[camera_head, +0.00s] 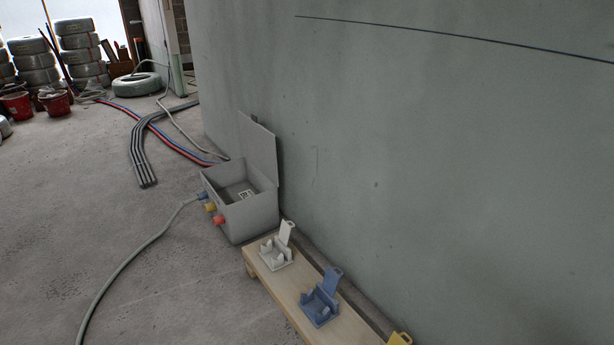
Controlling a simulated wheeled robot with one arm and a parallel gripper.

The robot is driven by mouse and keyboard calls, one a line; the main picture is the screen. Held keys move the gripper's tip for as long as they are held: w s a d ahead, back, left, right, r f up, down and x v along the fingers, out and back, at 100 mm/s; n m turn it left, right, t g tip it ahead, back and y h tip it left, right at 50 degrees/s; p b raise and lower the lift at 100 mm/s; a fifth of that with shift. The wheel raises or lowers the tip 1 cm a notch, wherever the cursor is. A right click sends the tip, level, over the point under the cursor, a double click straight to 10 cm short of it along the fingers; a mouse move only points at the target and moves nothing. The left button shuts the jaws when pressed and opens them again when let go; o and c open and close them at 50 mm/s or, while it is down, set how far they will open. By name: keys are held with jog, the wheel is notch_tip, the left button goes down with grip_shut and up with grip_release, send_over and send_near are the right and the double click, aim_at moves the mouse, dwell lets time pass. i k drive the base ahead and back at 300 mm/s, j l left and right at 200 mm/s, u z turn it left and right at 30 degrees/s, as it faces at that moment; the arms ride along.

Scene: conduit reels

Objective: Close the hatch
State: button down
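A grey box (247,217) stands on the floor against the wall. Its hatch (258,146) is a flat grey panel raised upright at the box's wall side, so the box is open at the top. A small black-and-white marked square lies inside on the box's bottom. Blue, yellow and red fittings stick out of its front left side, and a grey conduit runs from the blue one. My gripper is not in view.
A low wooden bench (262,282) stands by the box, bearing a white holder (276,252), a blue holder (320,303) and a yellow piece (399,339). Conduits (143,157) lie behind the box. Reels (80,50) and red buckets (54,103) stand far left. The left floor is mostly clear.

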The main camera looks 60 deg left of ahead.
aim_at(258, 143)
jog(key=u, duration=2.45)
jog(key=i+j+z, duration=0.2)
jog(key=i+z, duration=0.2)
jog(key=i+j+z, duration=0.2)
jog(key=z, duration=0.2)
jog(key=i+j, duration=0.2)
jog(key=i+j+z, duration=0.1)
jog(key=j, duration=0.35)
jog(key=i+j, duration=0.3)
jog(key=i+j+z, duration=0.1)
jog(key=i+j, duration=0.3)
jog(key=j, duration=0.3)
jog(key=i+j+z, duration=0.1)
jog(key=j, duration=0.25)
jog(key=i+j, duration=0.5)
jog(key=j, duration=0.2)
jog(key=i+j, duration=0.2)
jog(key=j, duration=0.2)
jog(key=i+j, duration=0.15)
jog(key=j, duration=0.25)
jog(key=i+z, duration=0.05)
